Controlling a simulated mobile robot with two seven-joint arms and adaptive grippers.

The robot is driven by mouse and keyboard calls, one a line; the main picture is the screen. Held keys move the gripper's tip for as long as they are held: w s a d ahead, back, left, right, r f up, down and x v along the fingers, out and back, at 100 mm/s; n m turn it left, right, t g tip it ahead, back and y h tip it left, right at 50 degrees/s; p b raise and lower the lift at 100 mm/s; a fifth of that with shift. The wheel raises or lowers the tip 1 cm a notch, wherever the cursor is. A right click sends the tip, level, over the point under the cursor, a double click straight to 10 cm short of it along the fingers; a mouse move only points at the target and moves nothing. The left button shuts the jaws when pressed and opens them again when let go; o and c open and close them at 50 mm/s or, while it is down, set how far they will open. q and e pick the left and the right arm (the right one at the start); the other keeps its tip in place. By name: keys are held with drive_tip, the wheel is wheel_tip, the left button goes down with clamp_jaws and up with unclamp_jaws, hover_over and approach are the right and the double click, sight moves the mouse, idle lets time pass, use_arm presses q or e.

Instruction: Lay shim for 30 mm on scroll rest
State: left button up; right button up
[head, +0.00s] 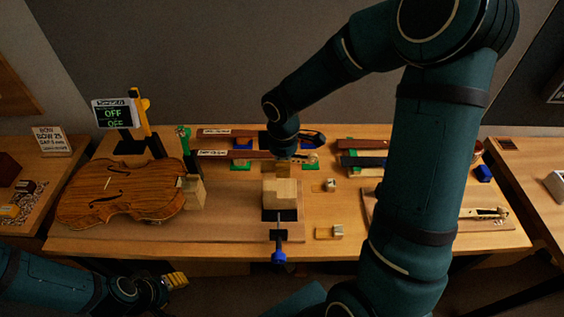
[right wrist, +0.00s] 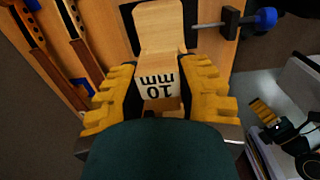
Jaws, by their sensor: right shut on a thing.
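My right gripper (right wrist: 160,95) has yellow ribbed fingers shut on a pale wooden shim marked "10 mm" (right wrist: 157,84), upside down in the right wrist view. A pale wooden block (right wrist: 160,25) lies just beyond the shim, over a black patch; I cannot tell if they touch. In the head view this blocky wooden stack (head: 280,194) stands at the bench's middle, below my right wrist, which hides most of the gripper. I cannot tell which part is the scroll rest. No 30 mm marking is readable. My left gripper (head: 176,280) is low left, off the bench, apparently empty.
A clamp with blue knob (head: 278,256) sits at the front edge. A violin body (head: 122,190) lies left. Small wood-and-metal pieces (head: 329,185) and (head: 330,231) lie right of the stack. Dark necks (head: 230,133) rest behind. A display (head: 114,115) reads OFF.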

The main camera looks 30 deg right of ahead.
sight(283, 188)
idle(0.3)
wheel_tip(283, 188, down, 7)
drive_tip(key=b, duration=0.5)
drive_tip(key=shift+f+b, duration=0.1)
drive_tip(key=shift+b, duration=0.3)
drive_tip(key=shift+f+b, duration=0.6)
drive_tip(key=shift+f, duration=0.15)
drive_tip(key=o, duration=1)
drive_tip(key=shift+r, duration=0.1)
